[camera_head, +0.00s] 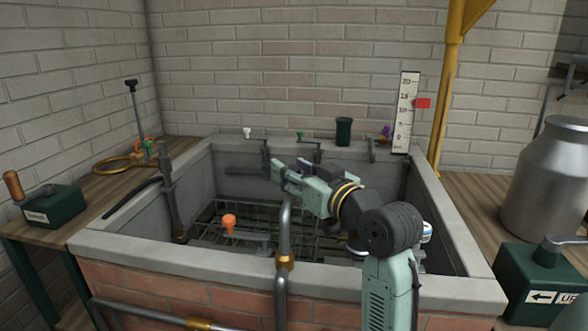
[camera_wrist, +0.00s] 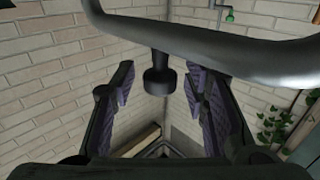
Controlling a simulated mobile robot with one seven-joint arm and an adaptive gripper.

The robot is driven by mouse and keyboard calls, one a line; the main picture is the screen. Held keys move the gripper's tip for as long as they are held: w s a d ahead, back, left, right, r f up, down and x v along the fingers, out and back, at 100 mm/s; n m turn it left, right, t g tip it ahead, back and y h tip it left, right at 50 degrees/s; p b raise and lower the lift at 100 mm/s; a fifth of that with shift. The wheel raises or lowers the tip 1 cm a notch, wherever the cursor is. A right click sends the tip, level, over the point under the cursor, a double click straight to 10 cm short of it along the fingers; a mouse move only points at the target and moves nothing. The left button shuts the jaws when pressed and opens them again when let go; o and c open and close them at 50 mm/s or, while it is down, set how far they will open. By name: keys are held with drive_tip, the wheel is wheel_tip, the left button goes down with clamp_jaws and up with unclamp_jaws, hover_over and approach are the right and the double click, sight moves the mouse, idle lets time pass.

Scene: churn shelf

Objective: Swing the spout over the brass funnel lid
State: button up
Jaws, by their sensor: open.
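A grey pipe (camera_head: 284,230) with a brass collar stands at the front of the basin; its top bends behind my arm. In the wrist view a grey curved spout (camera_wrist: 235,50) crosses the top, with a dark nozzle (camera_wrist: 159,85) hanging down. My gripper (camera_head: 281,174) points left above the basin. In the wrist view its two dark fingers with purple pads (camera_wrist: 162,105) are spread, with the nozzle appearing between them; contact cannot be told. A brass ring-shaped piece (camera_head: 118,164) lies on the left bench; I cannot tell whether it is the funnel lid.
The brick-fronted basin has a grey rim (camera_head: 170,257) and a wire rack (camera_head: 260,222) inside with an orange knob (camera_head: 229,221). A grey upright lever (camera_head: 169,195) stands at its left wall. A metal churn (camera_head: 548,185) and a green box (camera_head: 540,284) stand right.

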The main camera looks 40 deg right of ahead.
drive_tip(key=shift+c, duration=0.5)
clamp_jaws()
